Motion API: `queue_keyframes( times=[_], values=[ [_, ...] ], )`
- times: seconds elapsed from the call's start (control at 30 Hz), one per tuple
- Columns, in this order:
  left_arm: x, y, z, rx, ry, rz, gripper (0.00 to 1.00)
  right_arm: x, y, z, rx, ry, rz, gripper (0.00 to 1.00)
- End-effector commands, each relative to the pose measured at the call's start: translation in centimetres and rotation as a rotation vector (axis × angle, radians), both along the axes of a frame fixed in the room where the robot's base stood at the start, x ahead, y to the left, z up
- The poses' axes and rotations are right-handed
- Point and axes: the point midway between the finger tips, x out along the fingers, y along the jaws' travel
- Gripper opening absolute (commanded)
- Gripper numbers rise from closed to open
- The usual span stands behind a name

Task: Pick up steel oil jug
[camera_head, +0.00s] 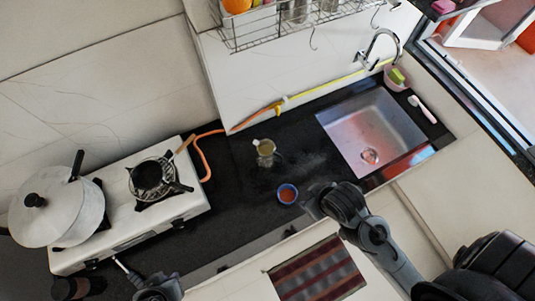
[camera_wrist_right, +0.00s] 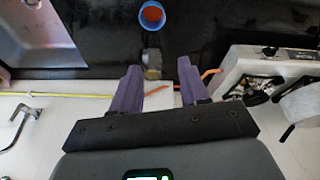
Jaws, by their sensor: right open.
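The steel oil jug (camera_head: 266,150) is a small metallic vessel standing on the black counter, between the stove and the sink. It also shows in the right wrist view (camera_wrist_right: 152,60), beyond and between my fingertips; its lower details are too small to tell. My right gripper (camera_head: 312,204) is open and empty, to the lower right of the jug in the head view and apart from it. Its two purple fingers show spread in the right wrist view (camera_wrist_right: 158,72). My left gripper (camera_head: 152,288) is partly visible at the bottom left edge; its fingers cannot be made out clearly.
A blue bowl with orange contents (camera_head: 287,194) sits close to the jug, near my right gripper. The sink (camera_head: 372,130) is at right. A stove (camera_head: 185,200) with a large pot (camera_head: 62,212) is at left. An orange hose (camera_head: 204,160) runs along the back.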

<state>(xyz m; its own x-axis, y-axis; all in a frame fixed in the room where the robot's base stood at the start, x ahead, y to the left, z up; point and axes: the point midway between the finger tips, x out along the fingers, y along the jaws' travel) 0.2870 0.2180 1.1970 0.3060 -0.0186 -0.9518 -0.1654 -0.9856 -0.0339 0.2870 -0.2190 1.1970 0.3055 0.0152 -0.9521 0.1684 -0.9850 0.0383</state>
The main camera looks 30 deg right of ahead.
Motion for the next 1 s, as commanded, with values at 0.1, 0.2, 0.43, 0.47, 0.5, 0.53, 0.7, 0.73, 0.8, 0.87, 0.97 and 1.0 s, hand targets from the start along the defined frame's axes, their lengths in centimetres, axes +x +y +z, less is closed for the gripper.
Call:
queue_keyframes(
  times=[0.1,0.2,0.43,0.47,0.5,0.53,0.7,0.73,0.8,0.87,0.97,1.0],
  values=[
    [0.0,0.0,0.0,0.0,0.0,0.0,0.2,0.0,0.0,0.0,-0.001,0.0,0.001,0.44],
    [0.0,0.0,0.0,0.0,0.0,0.0,0.2,0.0,0.0,0.0,-0.001,0.0,0.001,0.44],
    [0.0,0.0,0.0,0.0,0.0,0.0,0.2,0.0,0.0,0.0,0.001,0.0,-0.001,0.4],
    [0.0,0.0,0.0,0.0,0.0,0.0,0.2,0.0,0.0,0.0,0.002,0.0,-0.002,0.35],
    [0.0,0.0,0.0,0.0,0.0,0.0,0.2,0.0,0.1,0.0,0.003,-0.001,-0.002,0.29],
    [0.0,0.0,0.0,0.0,0.0,0.0,0.2,0.0,0.1,0.0,0.004,0.0,-0.002,0.28],
    [0.0,0.0,0.0,0.0,0.0,0.0,0.2,0.0,0.2,0.0,0.007,0.0,-0.005,0.28],
    [0.0,0.0,0.0,0.0,0.0,0.0,0.2,0.0,0.2,0.0,0.008,-0.001,-0.006,0.28],
    [0.0,0.0,-0.1,0.0,0.0,0.0,0.2,0.2,0.2,0.0,0.007,-0.005,-0.002,0.28],
    [0.0,0.0,-0.5,0.0,-0.001,0.0,0.2,0.5,0.2,-0.5,0.002,-0.009,0.014,0.28],
    [0.0,-0.1,-1.6,-0.003,-0.002,0.0,0.2,1.4,0.5,-2.1,-0.015,-0.028,0.082,0.28],
    [0.0,-0.1,-2.3,-0.003,-0.001,0.0,0.2,2.0,0.7,-3.1,-0.027,-0.038,0.124,0.28]
  ],
)
